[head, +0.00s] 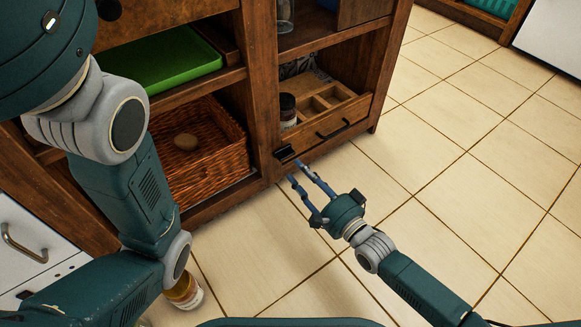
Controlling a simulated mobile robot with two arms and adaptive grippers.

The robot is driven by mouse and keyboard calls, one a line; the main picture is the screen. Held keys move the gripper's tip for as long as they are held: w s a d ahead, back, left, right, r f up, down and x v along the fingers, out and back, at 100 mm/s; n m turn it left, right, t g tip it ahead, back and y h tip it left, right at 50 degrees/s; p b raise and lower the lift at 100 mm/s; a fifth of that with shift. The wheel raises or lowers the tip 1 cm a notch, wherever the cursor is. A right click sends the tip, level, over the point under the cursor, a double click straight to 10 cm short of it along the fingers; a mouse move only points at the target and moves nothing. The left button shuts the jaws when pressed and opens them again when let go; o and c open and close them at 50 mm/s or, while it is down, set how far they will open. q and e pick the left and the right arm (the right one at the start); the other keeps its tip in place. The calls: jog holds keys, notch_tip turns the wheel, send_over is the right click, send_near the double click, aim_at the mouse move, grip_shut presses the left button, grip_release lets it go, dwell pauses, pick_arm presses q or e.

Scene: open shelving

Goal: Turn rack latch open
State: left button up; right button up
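The rack is a dark wooden open shelving unit (262,90). A small black fitting (284,153), which looks like the latch, sits on its front at the lower left corner of a drawer-like tray (345,112). Its exact position, turned or not, is too small to tell. My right gripper (297,171) is just below and in front of the latch. Its two blue fingers are apart, with nothing seen between them. The fingertips look close to the latch, but I cannot tell whether they touch. My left arm crosses the left side; its gripper is outside the view.
The tray has a black bar handle (334,131) and holds a dark jar (287,108). A wicker basket (196,156) and a green tray (177,62) are in the left shelves. Another jar (184,292) stands on the floor. The tiled floor (470,150) at right is clear.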

aim_at(282, 154)
jog(key=b+x, duration=0.2)
jog(key=x, duration=0.3)
jog(key=shift+w+a, duration=0.15)
jog(key=shift+w, duration=0.05)
grip_shut()
